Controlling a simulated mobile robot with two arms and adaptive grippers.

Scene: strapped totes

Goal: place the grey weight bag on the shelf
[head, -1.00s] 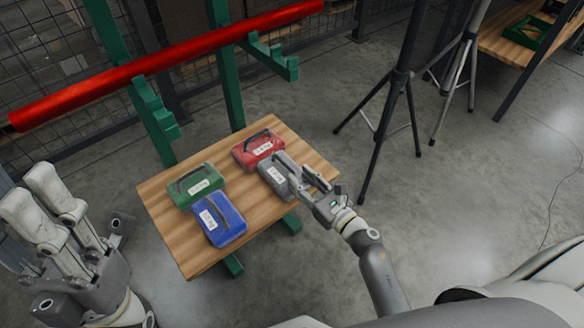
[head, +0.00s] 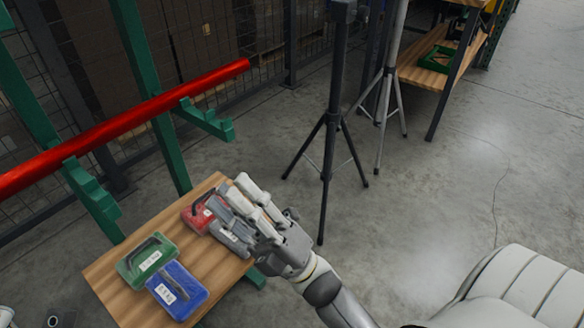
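The grey weight bag (head: 231,238) is at the right end of a small wooden table, beside the red bag. It has a white label and is partly hidden by my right gripper (head: 238,206). The pale fingers of this gripper lie over the bag; whether they are closed on its handle is hidden, and I cannot tell whether the bag touches the table. Only small bits of my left gripper (head: 58,317) show at the bottom left edge. A wooden shelf (head: 428,62) in a dark frame stands at the top right, with a green tray (head: 447,59) on it.
A red bag (head: 192,218), a green bag (head: 146,258) and a blue bag (head: 178,291) are on the wooden table (head: 103,279). A red bar (head: 130,118) on green posts runs behind it. Black (head: 327,120) and grey (head: 388,95) tripods stand between table and shelf.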

